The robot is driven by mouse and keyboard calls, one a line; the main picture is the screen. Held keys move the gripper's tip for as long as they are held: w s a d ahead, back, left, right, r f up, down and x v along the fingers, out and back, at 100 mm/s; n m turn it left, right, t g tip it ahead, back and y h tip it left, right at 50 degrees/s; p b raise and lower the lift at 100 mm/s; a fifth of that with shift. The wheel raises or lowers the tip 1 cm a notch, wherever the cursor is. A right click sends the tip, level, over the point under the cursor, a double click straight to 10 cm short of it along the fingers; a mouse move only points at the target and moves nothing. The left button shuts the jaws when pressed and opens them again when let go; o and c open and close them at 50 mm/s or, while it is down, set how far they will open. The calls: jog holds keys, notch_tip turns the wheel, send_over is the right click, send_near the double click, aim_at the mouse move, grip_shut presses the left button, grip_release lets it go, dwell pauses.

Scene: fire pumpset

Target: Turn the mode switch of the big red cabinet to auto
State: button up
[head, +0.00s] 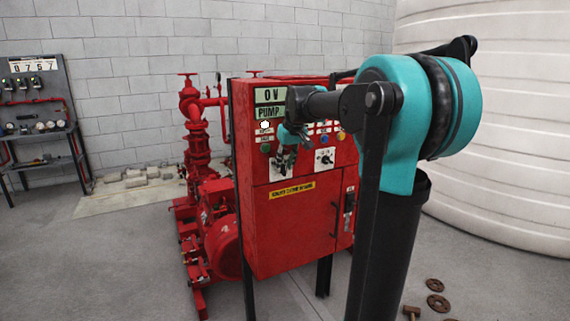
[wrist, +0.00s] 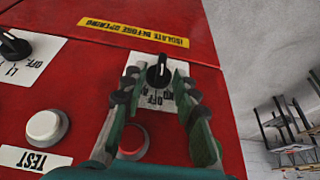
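The big red cabinet (head: 290,230) stands in the middle of the head view. In the wrist view, which shows the cabinet (wrist: 80,30) upside down, a black rotary switch knob (wrist: 158,73) with a white pointer line sits on a white plate; "OFF" shows, and the other lettering is partly hidden by the fingers. My gripper (wrist: 156,88) is open, with one fingertip on each side of this knob and a gap on both sides. In the head view my gripper (head: 285,160) is in front of the cabinet's left switch plate and mostly hides that knob.
A second black switch (wrist: 12,46) and a white button (wrist: 45,126) above a TEST label sit beside it. A red button (wrist: 132,142) lies between the fingers. A red pump (head: 222,245) stands left of the cabinet. A white tank (head: 490,130) is at right.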

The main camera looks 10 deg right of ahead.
jog(key=shift+c, duration=0.6)
grip_shut()
jog(key=shift+d, duration=0.1)
jog(key=shift+w+d+f+m+g+y, duration=0.15)
jog(key=shift+d+m+g+y, duration=0.2)
jog(key=shift+y, duration=1)
jog(key=shift+w+d+f+m+g+y, duration=0.1)
jog(key=shift+d+f+m+g+y, duration=0.2)
jog(key=shift+y, duration=1)
jog(key=shift+w+d+f+m+g+y, duration=0.1)
jog(key=shift+d+m+g+y, duration=0.25)
jog(key=shift+y, duration=1)
